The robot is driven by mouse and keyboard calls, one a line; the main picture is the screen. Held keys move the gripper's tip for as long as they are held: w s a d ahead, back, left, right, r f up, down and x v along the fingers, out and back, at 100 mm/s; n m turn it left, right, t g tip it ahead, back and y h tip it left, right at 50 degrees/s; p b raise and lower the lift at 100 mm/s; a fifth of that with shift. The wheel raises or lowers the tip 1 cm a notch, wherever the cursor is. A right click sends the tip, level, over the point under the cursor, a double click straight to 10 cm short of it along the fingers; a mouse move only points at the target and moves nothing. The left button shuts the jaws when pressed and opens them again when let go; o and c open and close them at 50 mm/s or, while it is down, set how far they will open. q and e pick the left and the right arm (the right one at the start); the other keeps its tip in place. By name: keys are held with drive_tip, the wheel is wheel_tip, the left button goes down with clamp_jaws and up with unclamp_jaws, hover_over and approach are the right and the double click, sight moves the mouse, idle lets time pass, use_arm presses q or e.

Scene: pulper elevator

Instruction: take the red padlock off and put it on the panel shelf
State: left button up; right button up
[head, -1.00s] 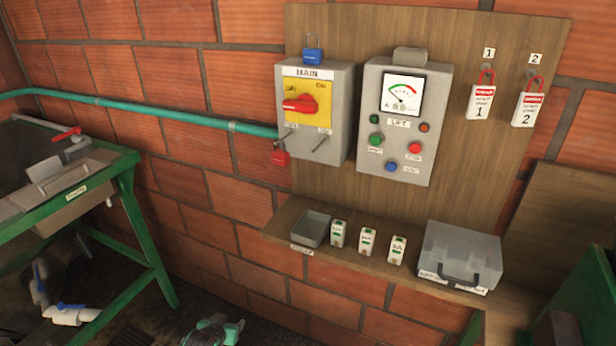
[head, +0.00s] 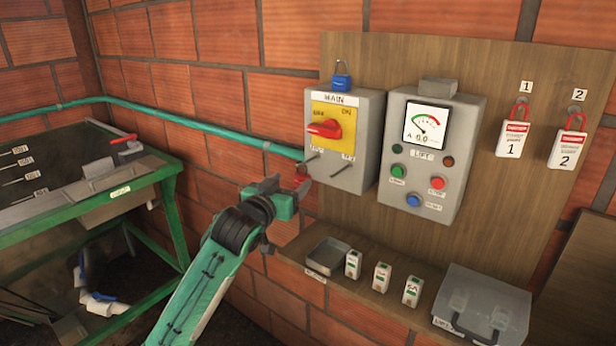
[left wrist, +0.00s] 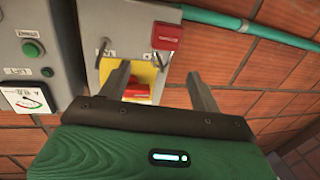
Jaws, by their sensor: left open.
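The red padlock (head: 301,168) hangs at the lower left of the grey MAIN switch box (head: 345,140). In the head view it is small and partly hidden behind my left gripper (head: 286,190). The left wrist view shows the padlock (left wrist: 167,36) clearly, beyond the fingertips and between their lines. My left gripper (left wrist: 160,82) is open and empty, its two fingers apart, in front of the box and short of the padlock. The panel shelf (head: 366,291) runs below the boxes, to the right of the gripper. My right gripper is not in view.
On the shelf stand a small grey tray (head: 328,256), several white fuse blocks (head: 381,277) and a clear-lidded case (head: 482,304). A blue padlock (head: 342,76) sits atop the MAIN box. A teal pipe (head: 230,136) crosses the brick wall. Padlock tags hang at right (head: 513,139).

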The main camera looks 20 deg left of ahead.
sight(303, 174)
use_arm(q)
drive_tip(key=w+p, duration=0.1)
drive_tip(key=w, duration=0.1)
drive_tip(key=w+p, duration=0.1)
drive_tip(key=w, duration=0.2)
drive_tip(key=w+d+p, duration=0.1)
drive_tip(key=w, duration=0.2)
drive_tip(key=shift+w+f, duration=0.1)
drive_tip(key=shift+f, duration=0.05)
drive_tip(key=shift+w+d+f, duration=0.1)
drive_tip(key=shift+w+f, duration=0.05)
drive_tip(key=shift+w, duration=0.5)
drive_tip(key=c, duration=1)
drive_tip(key=shift+c, duration=0.2)
